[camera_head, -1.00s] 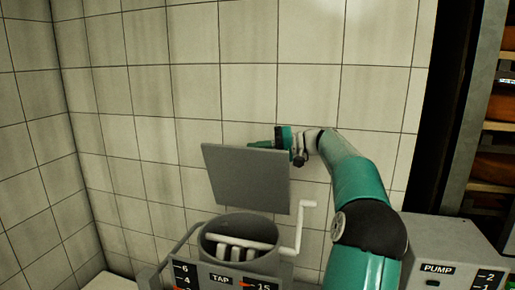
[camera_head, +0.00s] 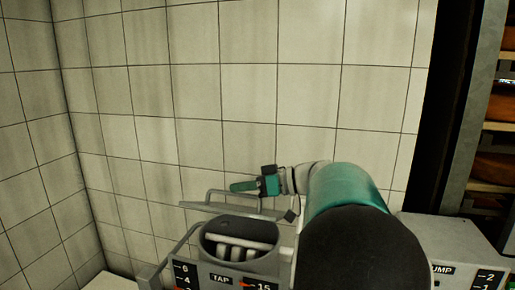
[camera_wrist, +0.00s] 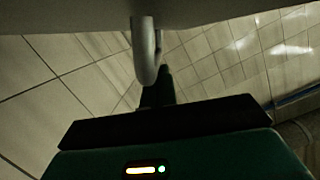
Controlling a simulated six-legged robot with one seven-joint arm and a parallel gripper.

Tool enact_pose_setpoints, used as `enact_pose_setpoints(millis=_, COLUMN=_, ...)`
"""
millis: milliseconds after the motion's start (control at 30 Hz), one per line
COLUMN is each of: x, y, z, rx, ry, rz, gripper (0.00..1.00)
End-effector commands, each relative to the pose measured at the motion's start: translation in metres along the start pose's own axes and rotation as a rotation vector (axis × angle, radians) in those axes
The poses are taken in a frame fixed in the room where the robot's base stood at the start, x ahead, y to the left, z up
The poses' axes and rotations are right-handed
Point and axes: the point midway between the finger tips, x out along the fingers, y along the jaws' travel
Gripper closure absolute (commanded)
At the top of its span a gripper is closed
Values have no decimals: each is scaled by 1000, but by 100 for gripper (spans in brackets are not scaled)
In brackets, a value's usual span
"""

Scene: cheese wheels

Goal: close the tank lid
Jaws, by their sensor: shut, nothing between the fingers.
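The tank lid (camera_head: 232,209) is a grey flat plate seen nearly edge-on in the head view, tilted down above the tank. A bar handle (camera_head: 212,194) stands up from it. Below is the grey round tank (camera_head: 212,250), its mouth still showing with pale bars inside. My gripper (camera_head: 236,187), green and dark, is just above the lid beside the handle, shut and empty. In the wrist view the lid (camera_wrist: 60,15) fills the top as a grey surface, and the curved handle (camera_wrist: 147,60) hangs near my gripper (camera_wrist: 155,80). Whether my fingers touch the lid is unclear.
A TAP panel (camera_head: 222,280) with number scales is at the tank's front. A grey PUMP box (camera_head: 465,250) stands at right, partly behind my arm. Shelves with orange cheese wheels (camera_head: 495,168) are far right. The tiled wall (camera_head: 150,120) lies behind.

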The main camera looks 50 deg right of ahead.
Motion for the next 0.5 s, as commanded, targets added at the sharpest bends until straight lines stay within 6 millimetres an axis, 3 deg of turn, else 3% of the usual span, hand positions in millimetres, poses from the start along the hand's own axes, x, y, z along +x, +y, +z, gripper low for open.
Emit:
enact_pose_setpoints(millis=300, x=15, y=-24, z=56, rx=-272, ry=-1, rz=63, gripper=100)
enact_pose_setpoints(millis=500, x=21, y=-27, z=83, rx=-271, ry=0, rz=64, gripper=100)
